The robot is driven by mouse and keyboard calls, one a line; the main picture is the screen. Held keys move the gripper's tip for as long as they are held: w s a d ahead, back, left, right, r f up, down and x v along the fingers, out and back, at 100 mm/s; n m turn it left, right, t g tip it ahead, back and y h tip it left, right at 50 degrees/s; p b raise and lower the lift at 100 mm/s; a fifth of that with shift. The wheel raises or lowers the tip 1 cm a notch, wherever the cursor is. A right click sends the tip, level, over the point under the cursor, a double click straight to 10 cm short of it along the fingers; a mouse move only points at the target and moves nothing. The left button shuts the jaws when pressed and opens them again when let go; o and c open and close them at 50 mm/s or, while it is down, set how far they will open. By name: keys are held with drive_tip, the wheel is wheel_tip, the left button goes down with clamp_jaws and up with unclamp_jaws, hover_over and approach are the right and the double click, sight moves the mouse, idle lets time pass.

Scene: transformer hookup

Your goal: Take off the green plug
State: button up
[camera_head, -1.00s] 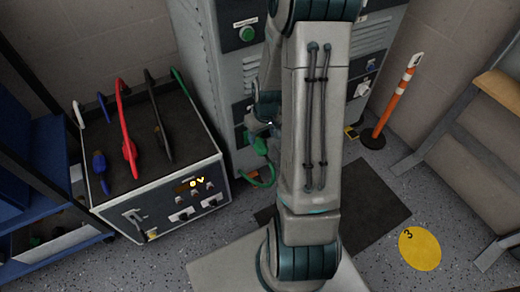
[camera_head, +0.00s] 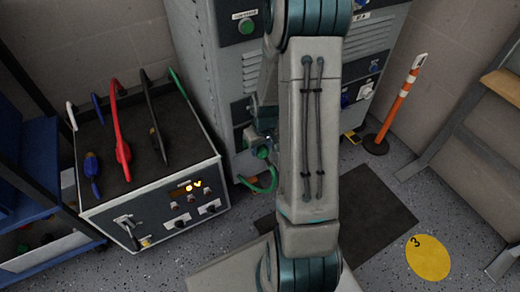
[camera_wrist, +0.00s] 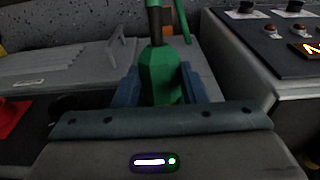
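The green plug (camera_wrist: 160,76) stands between the two blue fingers of my gripper (camera_wrist: 160,82) in the wrist view, with both fingers against its sides. A dark neck and a length of green show beyond it. In the head view the plug (camera_head: 262,152) shows as a rounded green end at my gripper (camera_head: 262,137), in front of the grey cabinet (camera_head: 222,90). Its green cable (camera_head: 262,187) loops down and left. My arm hides part of the cabinet front, and I cannot tell whether the plug touches a socket.
A grey test box (camera_head: 150,205) with red, black, blue and green leads on top stands left of the cabinet; its side is close at right in the wrist view (camera_wrist: 270,70). An orange post (camera_head: 397,105) stands at right. A dark mat (camera_head: 375,215) lies on the floor.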

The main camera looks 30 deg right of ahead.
drive_tip(key=shift+a+f+b, duration=0.1)
drive_tip(key=shift+f+b, duration=0.1)
drive_tip(key=shift+b, duration=0.2)
drive_tip(key=shift+h+b, duration=0.4)
drive_tip(key=shift+b, duration=0.1)
drive_tip(key=shift+a+h+b, duration=0.1)
drive_tip(key=shift+h+b, duration=0.5)
drive_tip(key=shift+b, duration=0.25)
drive_tip(key=shift+s+h+b, duration=0.1)
drive_tip(key=shift+h+b, duration=1)
drive_tip(key=shift+b, duration=0.45)
drive_tip(key=shift+a+f, duration=0.1)
drive_tip(key=shift+h+b, duration=0.45)
drive_tip(key=shift+h, duration=0.25)
drive_tip(key=shift+c, duration=0.3)
drive_tip(key=o, duration=0.3)
drive_tip(key=c, duration=0.4)
drive_tip(key=shift+o, duration=0.2)
